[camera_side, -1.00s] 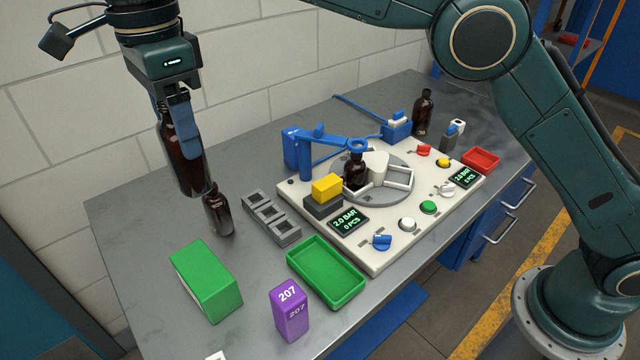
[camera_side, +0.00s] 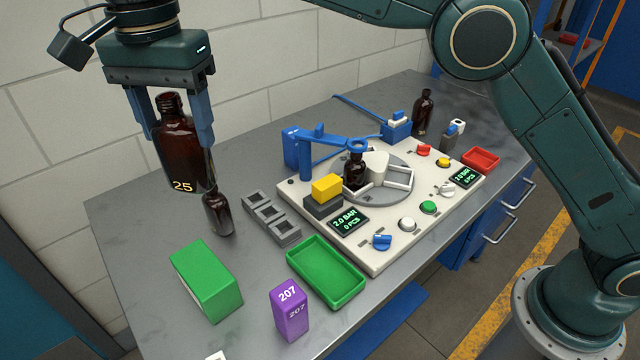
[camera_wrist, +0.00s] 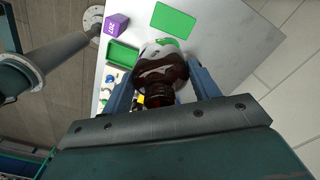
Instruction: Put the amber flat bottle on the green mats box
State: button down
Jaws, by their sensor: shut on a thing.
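My gripper (camera_side: 181,125) is shut on an amber flat bottle (camera_side: 179,150) with "25" near its base. The bottle is upright and held in the air above the left back of the bench. In the wrist view the bottle (camera_wrist: 160,72) sits between the two blue fingers. The green mats box (camera_side: 205,280) stands on the bench, lower and toward the front, apart from the bottle. It also shows in the wrist view (camera_wrist: 173,20) beyond the bottle.
A smaller amber bottle (camera_side: 219,215) stands just below the held one. A grey slotted rack (camera_side: 271,218), a green tray (camera_side: 326,272) and a purple 207 box (camera_side: 289,312) are nearby. A white panel (camera_side: 385,250) with a turntable lies right. Another dark bottle (camera_side: 423,112) stands at back.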

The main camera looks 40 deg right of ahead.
jog(key=n, duration=0.5)
jog(key=shift+r, duration=0.1)
jog(key=n, duration=0.5)
jog(key=shift+n, duration=0.3)
notch_tip(320, 180, down, 20)
dwell(1.2)
jog(key=shift+c, duration=2)
grip_release()
